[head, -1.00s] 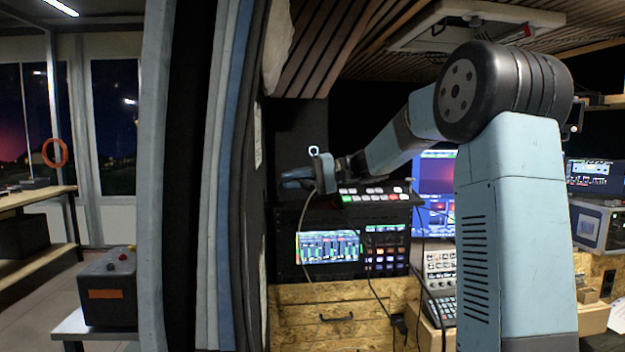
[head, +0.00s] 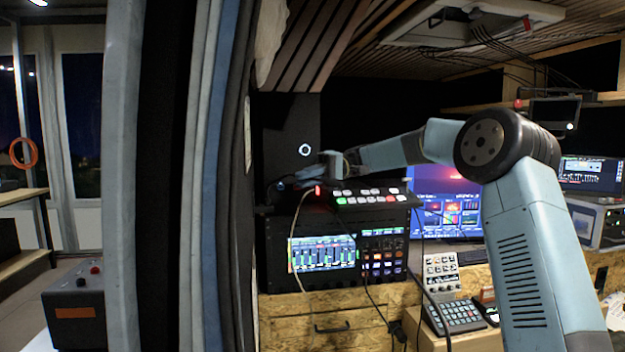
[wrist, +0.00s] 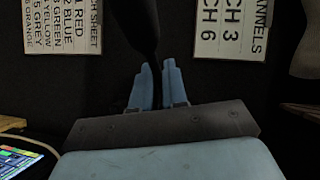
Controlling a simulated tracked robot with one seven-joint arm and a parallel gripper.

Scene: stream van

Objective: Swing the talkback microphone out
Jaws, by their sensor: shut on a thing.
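My gripper (head: 282,186) is at the dark back-left corner, just left of the switcher panel in the head view. In the wrist view, my gripper's pale blue fingers (wrist: 157,84) are close together around a slim dark shape. That shape runs up into a dark, tapering stem (wrist: 137,28), which I take to be the talkback microphone. The stem stands out little against the black wall. In the head view I cannot make out the microphone against the dark corner. A small pale ring (head: 305,150) shows just above my gripper there.
A switcher panel (head: 366,198) with lit buttons sits on a rack with a mixer screen (head: 322,252), close beside my gripper. A thin cable hangs there. Hanging curtains (head: 205,200) stand close on the left. Printed sheets (wrist: 62,26) are on the wall.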

